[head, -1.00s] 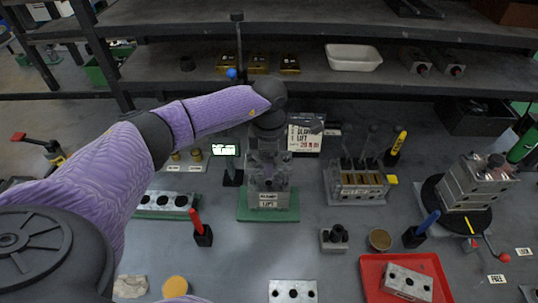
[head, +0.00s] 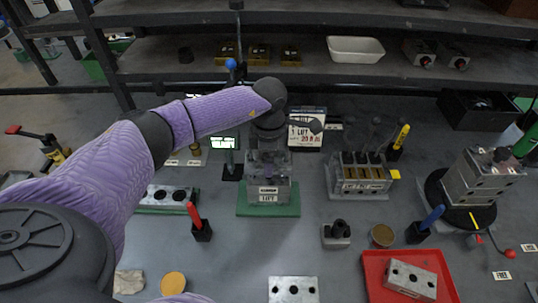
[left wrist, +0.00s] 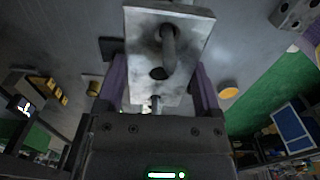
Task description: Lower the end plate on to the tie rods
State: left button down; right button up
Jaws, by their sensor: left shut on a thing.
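My left gripper (left wrist: 160,85) is shut on the end plate (left wrist: 187,22), a grey metal plate with a dark hole and a curved grey bar across its face in the left wrist view. In the head view my left gripper (head: 269,138) points down over a grey valve block stack (head: 268,180) on a green base (head: 268,211), and the stack has a LIFT label. The end plate is hard to tell from the stack there. I cannot make out the tie rods or whether the plate touches them. My right gripper is not in view.
A valve block with brass-coloured parts (head: 362,174) stands to the right. A tilted block (head: 480,178) sits on a round black stand farther right. A red tray (head: 375,287) holds a grey block at front right. A red-handled tool (head: 195,214) stands left of the green base.

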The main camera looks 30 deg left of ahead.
pick_arm(q)
jog(key=shift+f+b, duration=0.4)
jog(key=shift+f, duration=0.2)
grip_release()
notch_tip(320, 180, up, 10)
jog(key=shift+f+p, duration=0.1)
jog(key=shift+p, duration=0.65)
